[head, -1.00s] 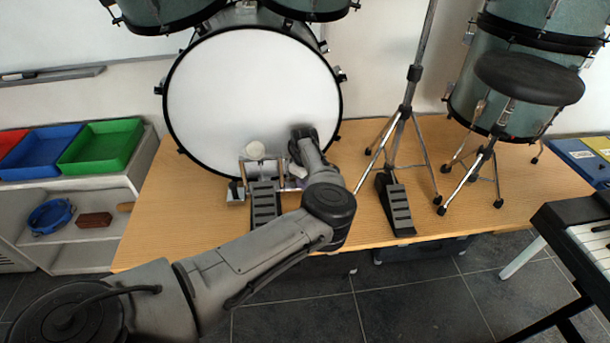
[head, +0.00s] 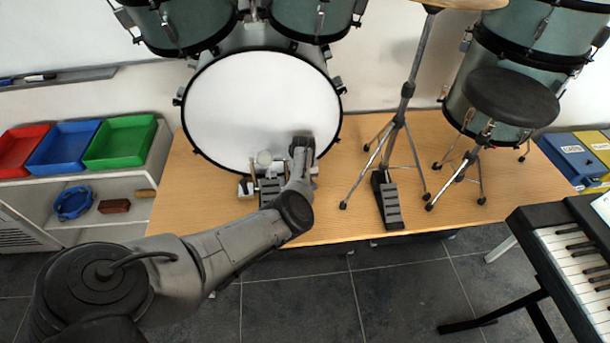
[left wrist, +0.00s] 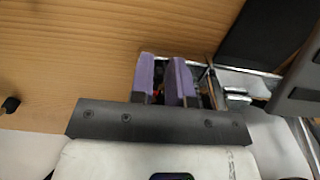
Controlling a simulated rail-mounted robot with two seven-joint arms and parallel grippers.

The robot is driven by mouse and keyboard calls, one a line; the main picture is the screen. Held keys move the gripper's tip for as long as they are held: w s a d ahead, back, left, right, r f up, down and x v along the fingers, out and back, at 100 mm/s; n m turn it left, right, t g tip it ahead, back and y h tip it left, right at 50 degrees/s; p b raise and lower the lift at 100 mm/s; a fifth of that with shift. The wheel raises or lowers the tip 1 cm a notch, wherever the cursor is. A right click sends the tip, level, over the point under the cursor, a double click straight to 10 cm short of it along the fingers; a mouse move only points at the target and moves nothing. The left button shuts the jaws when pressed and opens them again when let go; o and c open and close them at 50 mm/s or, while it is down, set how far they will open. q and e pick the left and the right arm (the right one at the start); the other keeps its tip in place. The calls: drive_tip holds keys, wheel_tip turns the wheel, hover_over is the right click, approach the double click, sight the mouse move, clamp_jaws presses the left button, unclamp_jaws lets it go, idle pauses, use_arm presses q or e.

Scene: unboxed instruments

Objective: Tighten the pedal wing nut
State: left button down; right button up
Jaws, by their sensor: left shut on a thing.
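The bass drum pedal (head: 269,190) stands on the wooden platform in front of the white bass drum (head: 262,105). My left gripper (head: 300,172) reaches down to the right side of the pedal's frame; the arm partly hides that side. In the left wrist view, the purple-padded fingers of my left gripper (left wrist: 165,84) are close together at the pedal's metal frame (left wrist: 237,97), with the dark footboard (left wrist: 262,35) at the upper right. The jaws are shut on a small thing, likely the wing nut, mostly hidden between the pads. My right gripper is not in view.
A hi-hat stand (head: 398,125) with its own pedal (head: 389,207) stands to the right, then a black round stool (head: 510,97). A keyboard (head: 575,260) is at the lower right. Coloured trays (head: 118,142) sit on a shelf at left. Bare platform (head: 335,215) lies between the pedals.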

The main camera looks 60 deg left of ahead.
use_arm(q)
drive_tip(key=shift+s+m+p, duration=0.1)
drive_tip(key=shift+m+p, duration=0.25)
drive_tip(key=shift+m, duration=0.25)
drive_tip(key=shift+a, duration=0.1)
drive_tip(key=c, duration=1.1)
unclamp_jaws()
drive_tip(key=shift+r, duration=0.15)
wheel_tip(320, 180, up, 14)
drive_tip(key=p, duration=0.5)
drive_tip(key=shift+f, duration=0.25)
